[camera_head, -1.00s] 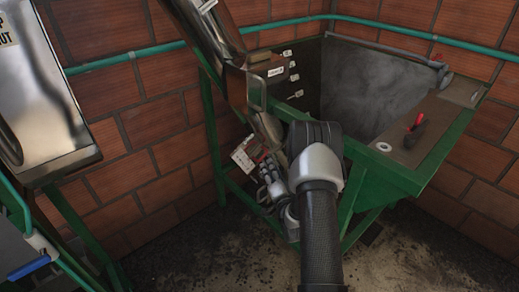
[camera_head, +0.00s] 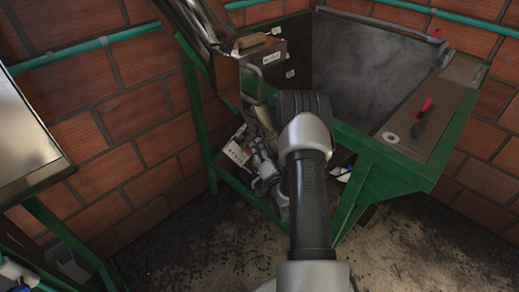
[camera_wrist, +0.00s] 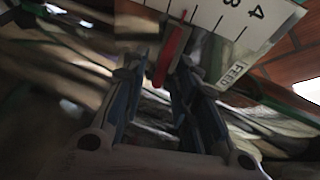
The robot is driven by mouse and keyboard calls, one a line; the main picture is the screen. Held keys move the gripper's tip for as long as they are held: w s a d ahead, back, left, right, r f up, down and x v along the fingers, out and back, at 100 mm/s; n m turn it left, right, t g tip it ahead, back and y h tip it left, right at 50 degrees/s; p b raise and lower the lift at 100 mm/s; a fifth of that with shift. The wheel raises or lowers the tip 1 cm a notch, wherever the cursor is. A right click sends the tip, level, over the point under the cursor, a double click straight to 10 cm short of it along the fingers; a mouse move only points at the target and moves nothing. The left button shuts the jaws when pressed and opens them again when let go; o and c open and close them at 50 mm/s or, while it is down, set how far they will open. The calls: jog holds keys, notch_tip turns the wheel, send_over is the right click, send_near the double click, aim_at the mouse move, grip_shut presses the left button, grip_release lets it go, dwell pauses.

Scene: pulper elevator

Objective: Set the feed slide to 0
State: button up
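The feed slide shows in the wrist view as a red tab (camera_wrist: 168,57) in front of a white scale plate (camera_wrist: 225,18). The plate has black ticks and the figures 3 and 4, with a FEED label (camera_wrist: 232,75) below. The red tab stands to the left of the 3; its exact reading is not clear. My gripper (camera_wrist: 158,78) is open, with the tab's lower end between its fingertips and a gap between the fingers. In the head view the white plate (camera_head: 236,153) is small, beside my gripper (camera_head: 254,152), whose fingers are hard to make out.
A green-framed machine (camera_head: 400,172) with a grey hopper (camera_head: 362,70) stands right of my arm. A red-handled lever (camera_head: 424,108) sits on its top plate. A metal chute (camera_head: 195,25) is above my gripper. Brick walls close the back; dark floor lies open in front.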

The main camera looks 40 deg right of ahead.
grip_shut()
dwell(0.4)
jog(key=shift+d+f, duration=0.4)
jog(key=shift+f, duration=0.45)
jog(key=shift+d+f, duration=0.45)
jog(key=shift+f, duration=0.35)
jog(key=shift+d+f, duration=0.4)
jog(key=shift+f, duration=0.45)
jog(key=shift+o, duration=0.3)
grip_release()
jog(key=shift+w+d+f, duration=0.1)
jog(key=shift+o, duration=0.4)
